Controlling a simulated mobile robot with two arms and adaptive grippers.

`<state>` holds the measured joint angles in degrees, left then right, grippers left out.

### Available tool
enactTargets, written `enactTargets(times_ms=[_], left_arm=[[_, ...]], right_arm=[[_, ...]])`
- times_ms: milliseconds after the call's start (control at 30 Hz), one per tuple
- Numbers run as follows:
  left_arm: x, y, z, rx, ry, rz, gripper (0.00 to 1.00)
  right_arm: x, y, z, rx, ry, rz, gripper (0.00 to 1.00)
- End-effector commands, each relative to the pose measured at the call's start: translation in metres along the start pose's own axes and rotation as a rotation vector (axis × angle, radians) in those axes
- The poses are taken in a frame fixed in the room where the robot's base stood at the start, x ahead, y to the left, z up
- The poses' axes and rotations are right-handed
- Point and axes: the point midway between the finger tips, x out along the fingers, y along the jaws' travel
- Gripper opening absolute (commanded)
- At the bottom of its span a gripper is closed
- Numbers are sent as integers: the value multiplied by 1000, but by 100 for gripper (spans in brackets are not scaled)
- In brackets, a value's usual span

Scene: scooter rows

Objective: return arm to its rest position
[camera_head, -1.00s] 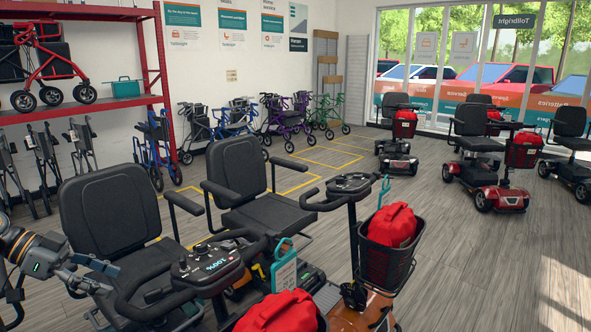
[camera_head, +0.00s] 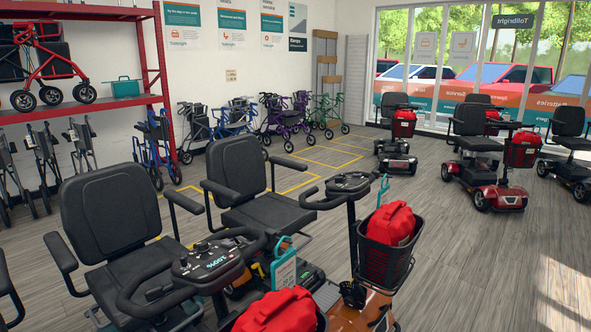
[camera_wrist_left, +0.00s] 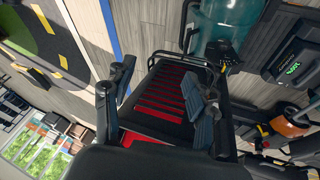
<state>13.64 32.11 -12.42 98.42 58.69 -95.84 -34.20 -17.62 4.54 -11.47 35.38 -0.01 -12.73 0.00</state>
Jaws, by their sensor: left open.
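My left gripper (camera_wrist_left: 156,86) shows in the left wrist view with its two fingers apart and nothing between them. Behind the fingers is a black-framed item with red slats (camera_wrist_left: 165,92); I cannot tell what it is or how far away. My left arm and gripper do not show in the head view. My right gripper is in neither view.
Nearest in the head view is a scooter with a black seat (camera_head: 111,215), a tiller console (camera_head: 207,262) and a red bag (camera_head: 279,312). Beside it stands another scooter, its basket (camera_head: 384,262) holding a red bag (camera_head: 391,223). A red shelf rack (camera_head: 165,80) stands left. Open floor (camera_head: 470,270) lies right.

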Motion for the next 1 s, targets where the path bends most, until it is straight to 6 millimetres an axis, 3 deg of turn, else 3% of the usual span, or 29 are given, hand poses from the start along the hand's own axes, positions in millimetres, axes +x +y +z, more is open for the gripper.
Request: enactTargets(times_ms=[33, 100, 200, 300, 500, 867, 1000], left_arm=[[24, 26, 8, -32, -17, -21, 57], [44, 53, 17, -94, -31, -77, 57], [59, 87, 30, -198, -31, -162, 57], [60, 109, 40, -293, -19, -237, 57], [50, 136, 57, -447, 5, -347, 57], [17, 165, 88, -679, 39, -509, 57], [35, 155, 92, -689, 28, -512, 57]], right_arm=[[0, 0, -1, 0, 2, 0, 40], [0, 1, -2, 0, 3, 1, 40], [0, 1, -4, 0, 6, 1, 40], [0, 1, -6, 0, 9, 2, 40], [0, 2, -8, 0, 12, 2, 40], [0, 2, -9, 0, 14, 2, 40], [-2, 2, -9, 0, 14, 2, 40]])
